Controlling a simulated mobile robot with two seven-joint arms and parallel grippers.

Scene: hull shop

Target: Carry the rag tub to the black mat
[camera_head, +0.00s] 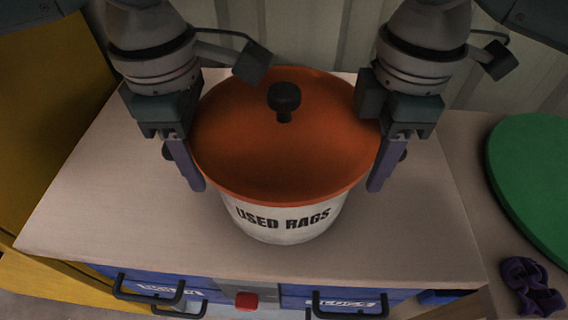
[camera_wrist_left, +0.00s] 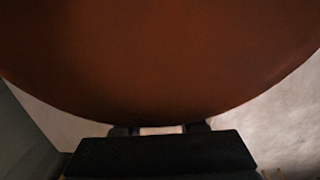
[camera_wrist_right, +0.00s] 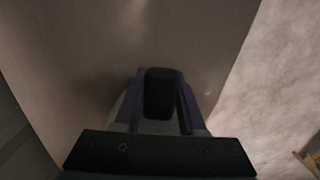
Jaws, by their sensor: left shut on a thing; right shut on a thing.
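The rag tub (camera_head: 290,222) is a white pail lettered "USED RAGS" with an orange lid (camera_head: 235,130) and a black knob. It is upright at the middle of the pale bench top (camera_head: 85,215); I cannot tell whether its base touches. My left gripper (camera_head: 188,165) is shut at the tub's left side; in the left wrist view the lid hides most of its fingers. My right gripper (camera_head: 380,165) is shut at the right side; in the right wrist view its purple fingers close on a dark handle (camera_wrist_right: 160,95) of the tub. No black mat shows.
Blue drawers with black handles (camera_head: 150,290) and a red block (camera_head: 246,301) are at the bench front. A green round thing (camera_head: 540,185) and a purple thing (camera_head: 530,285) lie at the right. A yellow panel (camera_head: 45,90) stands left, a ribbed wall (camera_head: 320,35) behind.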

